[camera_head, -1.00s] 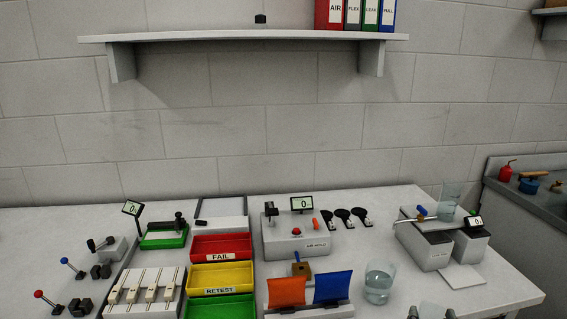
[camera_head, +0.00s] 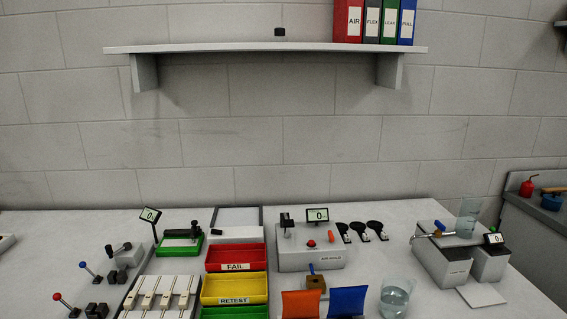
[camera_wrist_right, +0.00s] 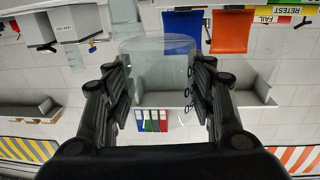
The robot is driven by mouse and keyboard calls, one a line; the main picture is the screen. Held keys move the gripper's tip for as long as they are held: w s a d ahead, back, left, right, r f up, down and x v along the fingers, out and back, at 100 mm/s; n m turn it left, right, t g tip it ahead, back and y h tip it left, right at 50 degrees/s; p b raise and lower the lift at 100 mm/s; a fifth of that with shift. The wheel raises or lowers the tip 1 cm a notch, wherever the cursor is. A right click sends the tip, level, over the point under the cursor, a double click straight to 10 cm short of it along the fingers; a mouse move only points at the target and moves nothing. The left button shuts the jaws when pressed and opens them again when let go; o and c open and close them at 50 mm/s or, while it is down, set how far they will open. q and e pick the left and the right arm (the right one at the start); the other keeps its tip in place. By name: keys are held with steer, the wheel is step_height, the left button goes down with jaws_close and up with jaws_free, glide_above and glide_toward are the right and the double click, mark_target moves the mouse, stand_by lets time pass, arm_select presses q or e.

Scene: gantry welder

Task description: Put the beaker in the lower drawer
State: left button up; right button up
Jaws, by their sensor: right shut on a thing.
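My right gripper (camera_wrist_right: 157,95) is closed around a large clear beaker (camera_wrist_right: 155,58) in the right wrist view, with dark fingers on both sides of it. The glass is so clear that its outline is faint and the room shows through it. In the head view, a second clear beaker (camera_head: 396,299) stands on the table beside the blue bin. A third clear glass (camera_head: 468,217) stands upright on the grey device at the right. Neither of my grippers shows in the head view. The lower drawer is not in view.
An orange bin (camera_head: 301,304) and a blue bin (camera_head: 346,301) stand at the front. Red FAIL (camera_head: 236,258) and yellow RETEST (camera_head: 235,290) trays lie to their left. A grey gauge box (camera_head: 311,259) stands behind. A shelf (camera_head: 265,47) with binders hangs on the wall.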

steer(key=shift+s+a, duration=0.1)
steer(key=shift+s, duration=0.2)
stand_by(0.4)
steer(key=w+d+m+h, duration=0.1)
steer(key=w+d, duration=0.3)
steer(key=d, duration=0.4)
steer(key=w+d+m+h, duration=0.2)
steer(key=w+d+h, duration=0.2)
steer(key=d, duration=0.5)
steer(key=shift+w+d+m+g+h+b, duration=0.2)
steer(key=shift+d+m+g+h+b, duration=0.1)
steer(key=shift+g, duration=0.1)
